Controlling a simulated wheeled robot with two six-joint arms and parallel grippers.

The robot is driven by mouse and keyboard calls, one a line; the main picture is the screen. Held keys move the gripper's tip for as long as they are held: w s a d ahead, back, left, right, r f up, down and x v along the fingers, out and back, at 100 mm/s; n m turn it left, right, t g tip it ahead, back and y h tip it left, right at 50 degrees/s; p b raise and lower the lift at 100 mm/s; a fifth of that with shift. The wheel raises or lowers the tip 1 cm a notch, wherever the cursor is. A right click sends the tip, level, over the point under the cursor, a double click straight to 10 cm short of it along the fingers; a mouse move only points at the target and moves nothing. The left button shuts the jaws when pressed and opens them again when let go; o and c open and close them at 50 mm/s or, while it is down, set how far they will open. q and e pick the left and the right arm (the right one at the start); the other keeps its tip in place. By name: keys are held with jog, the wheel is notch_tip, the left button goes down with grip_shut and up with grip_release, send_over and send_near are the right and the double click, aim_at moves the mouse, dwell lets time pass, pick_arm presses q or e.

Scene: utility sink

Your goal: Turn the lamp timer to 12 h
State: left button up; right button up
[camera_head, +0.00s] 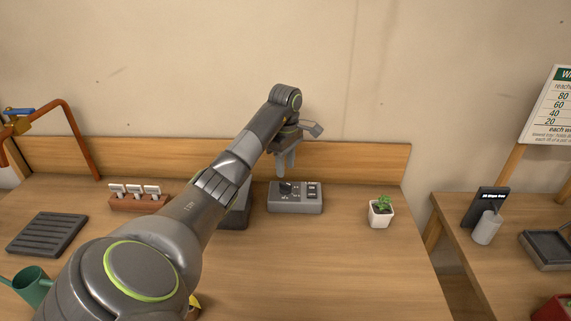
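The lamp timer (309,202) is a small grey box on the wooden bench, near the low back board. It has a dark round knob (286,188) on the left of its top and small dark labelled parts on the right. The markings are too small to read, so the knob's setting cannot be told. My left gripper (286,163) points down just above and behind the knob, apart from it as far as I can see. Its fingers look close together, but their gap is not clear. My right gripper is not in view.
A potted succulent (381,212) stands right of the timer. A dark object (236,215) is partly hidden by my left arm. Left are a rack of labels (139,202), a black slotted tray (47,234) and a green watering can (33,286). The bench's front right is clear.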

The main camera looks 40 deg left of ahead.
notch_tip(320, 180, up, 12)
jog(key=p, duration=1.1)
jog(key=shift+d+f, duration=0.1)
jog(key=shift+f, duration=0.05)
